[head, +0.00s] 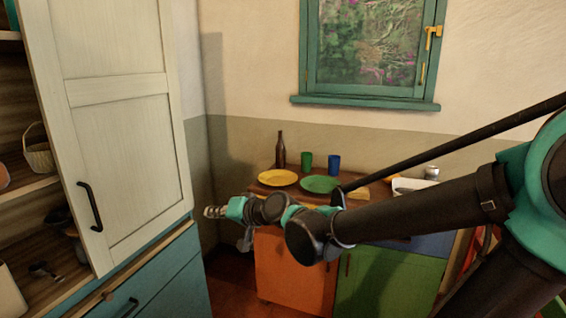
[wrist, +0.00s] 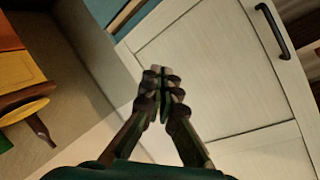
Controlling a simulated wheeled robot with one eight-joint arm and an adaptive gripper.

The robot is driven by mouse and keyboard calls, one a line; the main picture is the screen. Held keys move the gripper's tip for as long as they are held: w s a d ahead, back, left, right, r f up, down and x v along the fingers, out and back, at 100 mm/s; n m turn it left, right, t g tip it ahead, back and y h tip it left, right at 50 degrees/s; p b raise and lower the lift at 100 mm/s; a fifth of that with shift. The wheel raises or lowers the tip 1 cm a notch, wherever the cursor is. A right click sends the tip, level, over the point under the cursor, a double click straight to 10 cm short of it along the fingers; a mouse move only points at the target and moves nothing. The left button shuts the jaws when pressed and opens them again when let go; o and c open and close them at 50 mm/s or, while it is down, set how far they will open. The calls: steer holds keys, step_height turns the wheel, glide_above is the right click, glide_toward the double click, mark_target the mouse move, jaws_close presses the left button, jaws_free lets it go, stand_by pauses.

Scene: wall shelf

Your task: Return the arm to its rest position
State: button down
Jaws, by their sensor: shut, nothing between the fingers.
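My gripper (head: 212,211) is at the end of my outstretched arm, which reaches in from the right of the head view. It points left toward the white cabinet door (head: 122,120), with the floor and corner behind it. In the wrist view my gripper (wrist: 163,75) has its fingers together and holds nothing. The white door (wrist: 215,80) fills the right of that view beyond the fingertips. Whether the fingertips are clear of the door by much is hard to tell.
The open shelf at the left holds a basket (head: 39,155). The door has a black handle (head: 90,206). Behind my arm, a counter carries a yellow plate (head: 278,177), green plate (head: 320,184), brown bottle (head: 281,150), green cup (head: 306,162) and blue cup (head: 334,165).

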steer(key=s+d+f+g+h, duration=0.1)
steer(key=s+d+f+h, duration=0.2)
steer(key=d+f, duration=0.4)
steer(key=s+d+f+m+g+h, duration=0.1)
steer(key=s+d+f+h, duration=0.2)
steer(key=d, duration=1.5)
steer(key=s+d+f+g+h, duration=0.1)
steer(key=s+d+f+h, duration=0.2)
steer(key=d+f, duration=0.9)
steer(key=d+h, duration=0.1)
steer(key=h, duration=0.1)
steer(key=shift+s+f+m+h, duration=0.2)
steer(key=shift+m+h, duration=0.2)
steer(key=shift+d, duration=0.1)
